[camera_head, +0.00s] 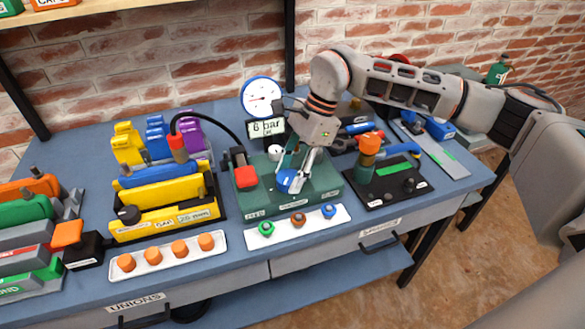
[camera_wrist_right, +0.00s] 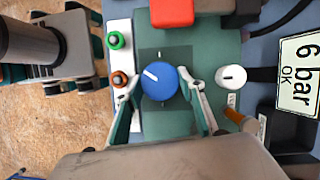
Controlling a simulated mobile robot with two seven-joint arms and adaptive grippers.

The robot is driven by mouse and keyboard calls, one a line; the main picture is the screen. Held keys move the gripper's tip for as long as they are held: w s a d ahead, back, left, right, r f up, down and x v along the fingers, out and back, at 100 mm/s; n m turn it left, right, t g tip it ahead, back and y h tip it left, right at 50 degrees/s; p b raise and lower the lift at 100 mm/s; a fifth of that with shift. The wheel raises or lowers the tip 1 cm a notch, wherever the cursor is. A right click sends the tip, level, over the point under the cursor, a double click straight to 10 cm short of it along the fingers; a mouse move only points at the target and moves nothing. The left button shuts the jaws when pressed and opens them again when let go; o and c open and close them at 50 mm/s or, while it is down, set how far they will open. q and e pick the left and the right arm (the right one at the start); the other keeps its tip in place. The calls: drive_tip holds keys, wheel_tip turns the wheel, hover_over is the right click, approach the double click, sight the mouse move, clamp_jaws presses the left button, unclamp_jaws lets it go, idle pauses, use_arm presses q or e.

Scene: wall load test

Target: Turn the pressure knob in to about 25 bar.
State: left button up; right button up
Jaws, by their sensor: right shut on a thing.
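The blue pressure knob (camera_head: 286,183) sits on the green test unit (camera_head: 250,201). It shows whole in the right wrist view (camera_wrist_right: 160,84), with a white pointer line aimed to the upper left. My right gripper (camera_head: 293,178) is shut on the blue knob, one finger at each side of it. A round white gauge (camera_head: 262,97) with a blue rim stands behind the unit. A sign under it (camera_head: 266,128) reads 6 bar, and OK in the right wrist view (camera_wrist_right: 301,72). My left gripper is not in view.
A white knob (camera_head: 275,152) and a red block (camera_head: 245,177) are close to the blue knob. A white strip with green, brown and blue buttons (camera_head: 256,241) lies in front. A black board (camera_head: 378,193) with an orange-topped green part stands at right.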

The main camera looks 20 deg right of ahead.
drive_tip(key=shift+s+r+m+t+p, duration=0.2)
drive_tip(key=shift+m+t+p, duration=0.3)
drive_tip(key=shift+m, duration=0.5)
drive_tip(key=m+p, duration=0.1)
drive_tip(key=m, duration=0.1)
drive_tip(key=shift+m+t+p, duration=0.3)
drive_tip(key=shift+t, duration=0.1)
drive_tip(key=m+t, duration=0.1)
drive_tip(key=m, duration=0.1)
drive_tip(key=shift+f+m+h+p, duration=0.15)
drive_tip(key=shift+m+h+p, duration=0.15)
drive_tip(key=shift+m+p, duration=0.1)
drive_tip(key=m, duration=0.2)
drive_tip(key=shift+s+a+m+t+h, duration=0.1)
drive_tip(key=shift+m+t+h, duration=0.3)
drive_tip(key=m+h, duration=0.1)
drive_tip(key=m, duration=0.1)
drive_tip(key=m+t, duration=0.1)
drive_tip(key=m, duration=0.2)
drive_tip(key=shift+a+h, duration=0.15)
drive_tip(key=shift+h, duration=0.25)
drive_tip(key=m+h, duration=0.1)
drive_tip(key=m, duration=0.3)
drive_tip(key=shift+h, duration=0.3)
drive_tip(key=shift+a+m+h, duration=0.1)
drive_tip(key=shift+m+h, duration=0.2)
drive_tip(key=shift+m, duration=0.7)
drive_tip(key=shift+s+f, duration=0.1)
